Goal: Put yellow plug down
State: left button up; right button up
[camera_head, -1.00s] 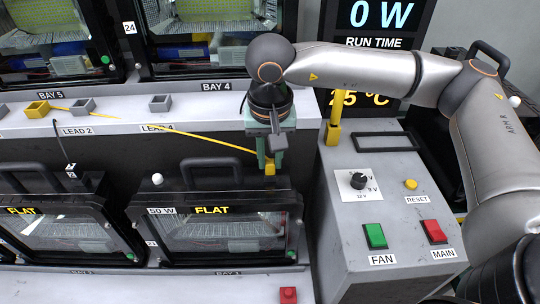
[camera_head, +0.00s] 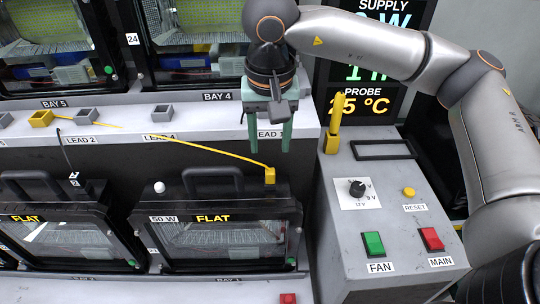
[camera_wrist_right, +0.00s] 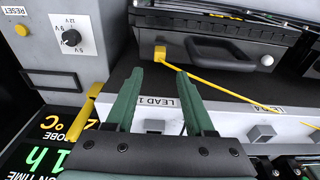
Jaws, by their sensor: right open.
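The yellow plug (camera_head: 269,175) stands at the top right of the lower floodlight housing (camera_head: 215,235) labelled 50 W FLAT, with its yellow lead running up to the left. The plug also shows in the right wrist view (camera_wrist_right: 160,52), beyond the fingertips. My right gripper (camera_head: 270,148) is open and empty above the plug, its green fingers pointing down. In the right wrist view its two fingers (camera_wrist_right: 168,72) are spread with nothing between them, apart from the plug. My left gripper is not in view.
The grey console (camera_head: 385,215) with dial, green and red buttons stands to the right. A yellow handle (camera_head: 334,125) rises at its back left. The housing's dark carrying handle (camera_head: 197,180) is left of the plug.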

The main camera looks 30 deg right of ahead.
jog(key=r, duration=0.5)
jog(key=shift+s+a+r, duration=0.15)
jog(key=shift+s+r, duration=0.1)
jog(key=shift+s, duration=0.05)
